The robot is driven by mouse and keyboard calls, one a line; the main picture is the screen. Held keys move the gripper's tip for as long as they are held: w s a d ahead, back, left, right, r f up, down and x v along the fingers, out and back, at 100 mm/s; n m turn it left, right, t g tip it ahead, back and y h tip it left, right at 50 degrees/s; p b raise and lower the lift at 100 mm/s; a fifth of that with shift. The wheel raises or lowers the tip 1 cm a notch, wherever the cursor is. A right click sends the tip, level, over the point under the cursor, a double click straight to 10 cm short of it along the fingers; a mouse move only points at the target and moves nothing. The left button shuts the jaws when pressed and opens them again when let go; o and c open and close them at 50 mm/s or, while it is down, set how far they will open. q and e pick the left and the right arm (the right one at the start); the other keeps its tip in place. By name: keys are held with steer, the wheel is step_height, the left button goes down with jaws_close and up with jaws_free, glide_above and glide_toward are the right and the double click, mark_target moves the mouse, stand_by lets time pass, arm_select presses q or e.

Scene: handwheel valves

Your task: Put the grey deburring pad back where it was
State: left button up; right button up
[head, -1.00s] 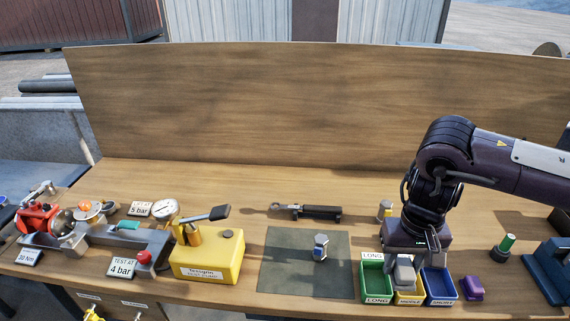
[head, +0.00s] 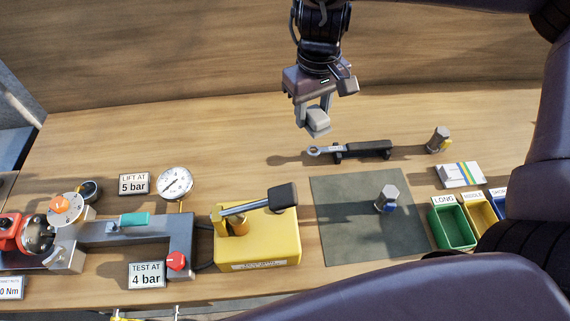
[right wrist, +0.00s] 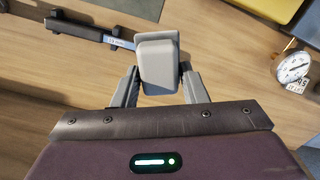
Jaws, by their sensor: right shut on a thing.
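My right gripper (head: 314,108) is shut on the grey deburring pad (head: 317,123) and holds it in the air over the back part of the bench, behind the torque wrench (head: 350,150). In the right wrist view the pad (right wrist: 157,62) sits between the two fingers (right wrist: 157,88). It is a pale grey block with rounded corners. My left gripper is not in view.
A dark green mat (head: 345,235) carries a hex-headed part (head: 386,199). A yellow pump (head: 262,240) and gauge (head: 174,183) stand left. The back-left bench is clear.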

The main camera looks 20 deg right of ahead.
step_height(320, 180, down, 8)
steer(key=s+b, duration=0.1)
steer(key=b, duration=0.2)
glide_above(307, 176)
step_height(307, 176, down, 7)
steer(key=shift+f, duration=0.1)
steer(key=shift+f+b, duration=0.3)
steer(key=shift+f, duration=0.3)
step_height(307, 176, down, 2)
steer(key=shift+f+b, duration=0.25)
steer(key=shift+b, duration=0.25)
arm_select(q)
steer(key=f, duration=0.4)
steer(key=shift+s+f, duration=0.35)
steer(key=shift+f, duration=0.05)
arm_select(e)
steer(key=shift+f, duration=0.4)
steer(key=shift+f, duration=0.15)
steer(key=o, duration=0.9)
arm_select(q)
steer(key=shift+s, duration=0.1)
